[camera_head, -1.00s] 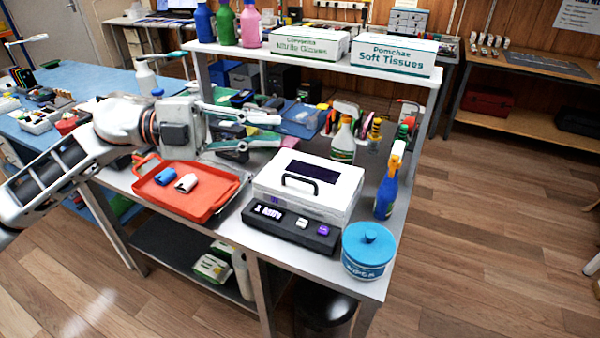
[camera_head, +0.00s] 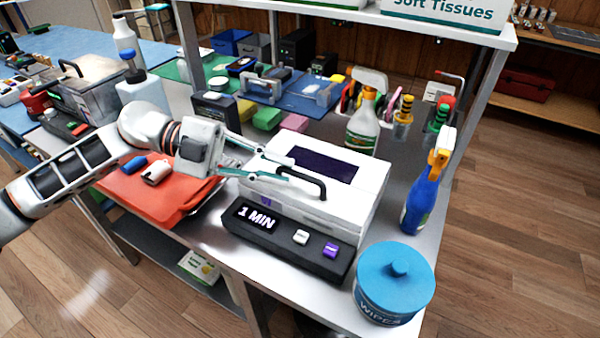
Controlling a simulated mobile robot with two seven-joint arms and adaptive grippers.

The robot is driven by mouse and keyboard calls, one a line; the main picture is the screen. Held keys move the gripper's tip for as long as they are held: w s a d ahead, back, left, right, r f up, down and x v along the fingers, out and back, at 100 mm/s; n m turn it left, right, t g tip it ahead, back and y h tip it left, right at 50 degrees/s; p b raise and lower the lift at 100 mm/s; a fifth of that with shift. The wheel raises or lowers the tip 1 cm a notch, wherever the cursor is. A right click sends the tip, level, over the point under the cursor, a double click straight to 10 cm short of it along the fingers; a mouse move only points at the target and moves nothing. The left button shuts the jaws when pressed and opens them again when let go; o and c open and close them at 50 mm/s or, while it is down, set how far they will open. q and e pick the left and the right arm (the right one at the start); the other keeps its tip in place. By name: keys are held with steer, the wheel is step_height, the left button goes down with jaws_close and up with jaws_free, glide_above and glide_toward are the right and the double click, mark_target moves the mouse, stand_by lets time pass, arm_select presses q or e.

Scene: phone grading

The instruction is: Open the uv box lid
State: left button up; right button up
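The UV box (camera_head: 330,215) is a white box with a dark window panel in its lid (camera_head: 350,185) and a black control strip in front reading "1 MIN". The lid looks shut. A black arched handle (camera_head: 312,186) stands at the lid's front edge. My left gripper (camera_head: 275,163) comes in from the left, its fingers spread over the lid's left front part. Its nearer fingertip is at the left end of the handle; I cannot tell whether it touches. Nothing shows between the fingers. My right gripper is not in view.
A blue wipes tub (camera_head: 395,282) stands at the front right corner, and a blue spray bottle (camera_head: 424,195) right of the box. A red tray (camera_head: 185,205) lies left, under my arm.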

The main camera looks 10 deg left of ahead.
mark_target(291, 173)
arm_select(q)
steer(key=shift+x, duration=2.2)
steer(key=shift+c, duration=0.3)
